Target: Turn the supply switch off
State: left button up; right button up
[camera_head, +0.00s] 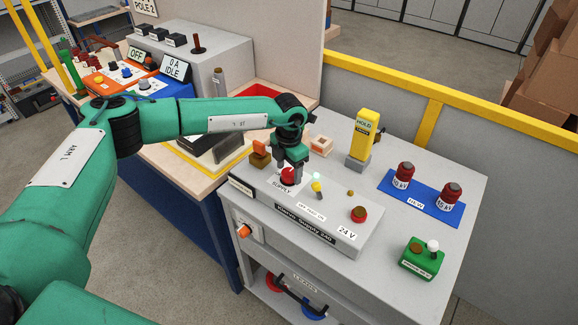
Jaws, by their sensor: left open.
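The grey power supply box (335,233) stands on the grey cabinet top, with a "24 V" label at its right end. Its supply switch (289,176) has a red knob above a white "SUPPLY" label, at the box's left end. My left gripper (291,168) points down right over the red knob, with its fingers at the knob. It is open; I cannot tell whether the fingers touch the knob. The fingers partly hide the switch, so its position cannot be read. My right gripper is not in view.
A yellow "HOLD" post (364,135) stands behind the box. Two red-capped cylinders stand on a blue mat (422,203) at the right. A green box (422,260) with a white knob sits at the front right. A beige upright panel (270,45) rises behind my left arm.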

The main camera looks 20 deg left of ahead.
pick_arm(q)
jog(key=c, duration=1)
jog(key=shift+o, duration=0.2)
